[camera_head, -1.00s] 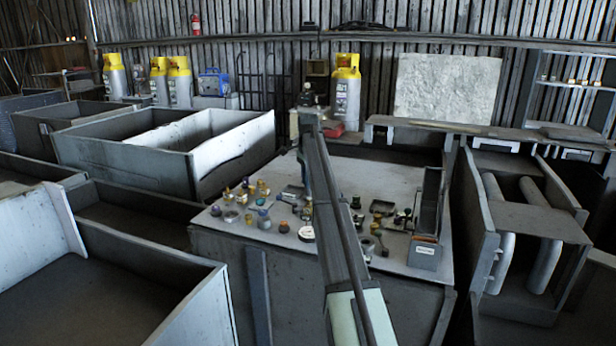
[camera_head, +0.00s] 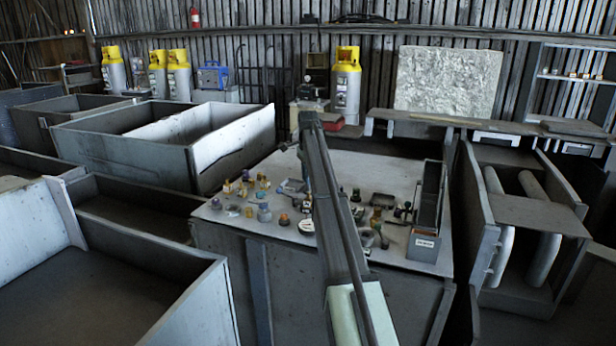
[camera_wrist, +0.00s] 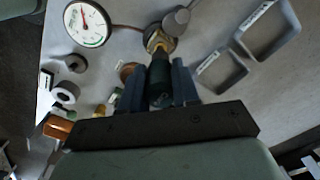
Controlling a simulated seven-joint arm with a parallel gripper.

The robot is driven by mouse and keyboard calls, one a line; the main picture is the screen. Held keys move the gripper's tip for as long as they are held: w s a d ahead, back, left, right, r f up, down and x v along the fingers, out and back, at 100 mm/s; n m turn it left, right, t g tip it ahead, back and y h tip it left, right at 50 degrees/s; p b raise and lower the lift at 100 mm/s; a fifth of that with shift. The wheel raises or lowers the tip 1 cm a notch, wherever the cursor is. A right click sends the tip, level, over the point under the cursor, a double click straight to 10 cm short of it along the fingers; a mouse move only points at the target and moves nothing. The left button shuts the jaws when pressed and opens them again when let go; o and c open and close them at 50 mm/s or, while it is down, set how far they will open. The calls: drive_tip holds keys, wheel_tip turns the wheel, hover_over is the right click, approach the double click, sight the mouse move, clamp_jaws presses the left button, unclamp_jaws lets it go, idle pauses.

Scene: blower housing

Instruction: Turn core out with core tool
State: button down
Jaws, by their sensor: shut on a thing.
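In the wrist view my gripper (camera_wrist: 158,88) is shut on a dark green cylindrical tool (camera_wrist: 159,80), which I take to be the core tool. The tool stands between the two blue-grey fingers. Its far end points at a brass fitting (camera_wrist: 154,38) on a round grey base and appears to meet it, but I cannot tell how far it is engaged. The core itself is hidden. In the head view my arm crosses the workbench, and the gripper and tool cannot be made out.
A round white gauge (camera_wrist: 88,25) lies beside the fitting. Two grey open trays (camera_wrist: 222,88) (camera_wrist: 288,42) lie to the right. Small fittings and rings lie left. In the head view a tall grey box (camera_head: 424,246) stands at the workbench's (camera_head: 376,171) right; its back right is clear.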

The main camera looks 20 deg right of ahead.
drive_tip(key=shift+f, duration=1.5)
idle(1.6)
drive_tip(key=shift+n, duration=2)
drive_tip(key=shift+n, duration=2)
drive_tip(key=n, duration=0.3)
drive_tip(key=shift+n, duration=0.5)
